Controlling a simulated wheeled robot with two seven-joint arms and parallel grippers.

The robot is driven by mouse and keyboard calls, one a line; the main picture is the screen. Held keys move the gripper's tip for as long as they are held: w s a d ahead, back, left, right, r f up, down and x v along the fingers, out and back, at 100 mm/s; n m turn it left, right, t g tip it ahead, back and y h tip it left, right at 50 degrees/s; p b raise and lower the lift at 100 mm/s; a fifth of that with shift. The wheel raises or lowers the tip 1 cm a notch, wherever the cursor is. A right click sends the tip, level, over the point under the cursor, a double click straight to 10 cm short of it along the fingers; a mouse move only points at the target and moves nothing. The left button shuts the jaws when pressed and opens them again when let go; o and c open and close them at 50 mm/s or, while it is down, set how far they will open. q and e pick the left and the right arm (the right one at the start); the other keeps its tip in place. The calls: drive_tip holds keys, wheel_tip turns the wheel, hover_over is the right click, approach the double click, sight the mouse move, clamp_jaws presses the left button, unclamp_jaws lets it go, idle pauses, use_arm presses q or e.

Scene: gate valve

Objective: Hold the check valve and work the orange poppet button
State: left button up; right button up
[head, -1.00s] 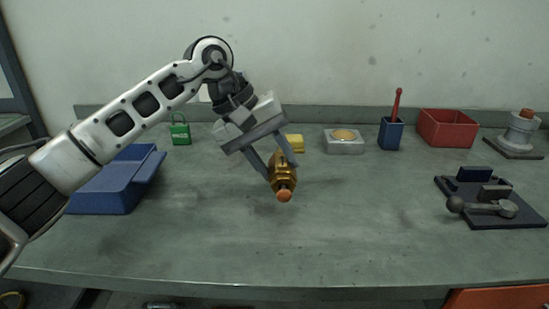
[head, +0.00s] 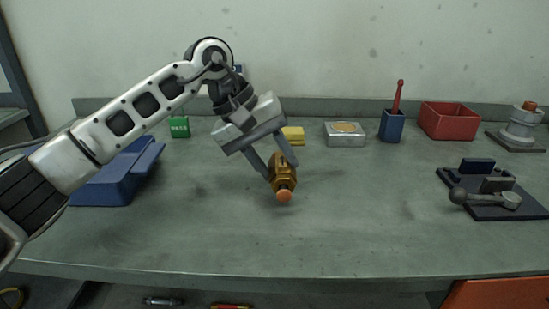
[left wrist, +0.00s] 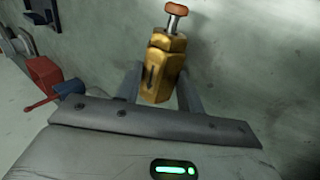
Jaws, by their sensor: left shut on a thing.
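The brass check valve (head: 284,172) is between the fingers of my left gripper (head: 268,170), which is shut on it over the middle of the table. The valve's orange poppet button (head: 284,196) points toward the front of the table in the head view. In the left wrist view the valve's hexagonal body (left wrist: 163,66) sits between the two grey fingers, and the orange button (left wrist: 176,8) stands out on a thin metal stem. The underside of the valve is hidden. My right gripper is not in view.
A blue bin (head: 118,178) stands at the left, partly behind my arm. A green padlock (head: 180,128), yellow block (head: 293,135), metal tin (head: 345,139), blue holder (head: 391,127) and red bin (head: 448,121) line the back. A clamp fixture (head: 490,208) lies at right. The front middle is clear.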

use_arm(q)
drive_tip(key=shift+f+b, duration=0.95)
drive_tip(key=shift+f, duration=0.3)
idle(0.9)
